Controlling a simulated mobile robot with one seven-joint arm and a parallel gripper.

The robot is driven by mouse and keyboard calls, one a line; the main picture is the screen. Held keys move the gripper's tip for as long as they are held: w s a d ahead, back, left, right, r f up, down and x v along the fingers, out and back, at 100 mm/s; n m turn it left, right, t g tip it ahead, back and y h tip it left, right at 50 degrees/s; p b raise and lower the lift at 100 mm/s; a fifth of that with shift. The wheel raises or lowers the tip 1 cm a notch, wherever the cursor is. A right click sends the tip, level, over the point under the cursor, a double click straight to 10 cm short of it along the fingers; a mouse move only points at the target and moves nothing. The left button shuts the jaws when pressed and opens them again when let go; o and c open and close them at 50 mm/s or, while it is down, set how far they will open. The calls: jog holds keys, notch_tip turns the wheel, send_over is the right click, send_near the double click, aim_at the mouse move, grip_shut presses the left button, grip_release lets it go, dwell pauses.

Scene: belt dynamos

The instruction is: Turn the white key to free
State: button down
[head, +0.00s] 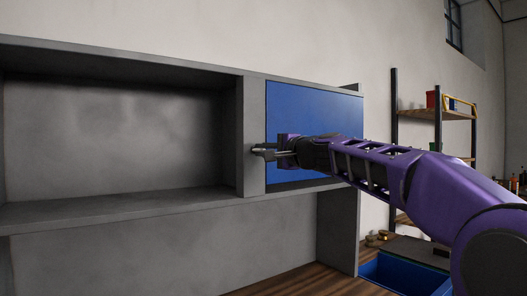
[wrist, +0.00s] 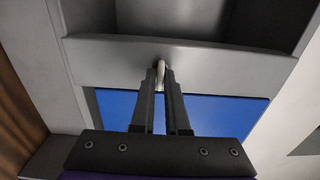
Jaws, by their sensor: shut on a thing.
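The white key (wrist: 161,66) shows in the wrist view as a small pale upright piece on the grey cabinet post (wrist: 215,57), beside the blue panel (wrist: 225,108). My gripper (wrist: 161,76) is shut on the key, with one fingertip on each side of it. In the head view my gripper (head: 261,150) reaches in from the right across the blue panel (head: 305,110) to the grey post at its left edge. The key is mostly hidden there by the fingers. I cannot tell any lock markings.
An open, empty grey compartment (head: 110,140) lies left of the post. A blue bin (head: 405,273) stands at the lower right, below my arm. A shelf rack (head: 440,114) with small items stands behind at the right.

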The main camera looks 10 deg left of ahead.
jog(key=c, duration=0.9)
grip_release()
jog(key=b+v, duration=0.2)
jog(key=v, duration=1.5)
jog(key=shift+s+d, duration=0.15)
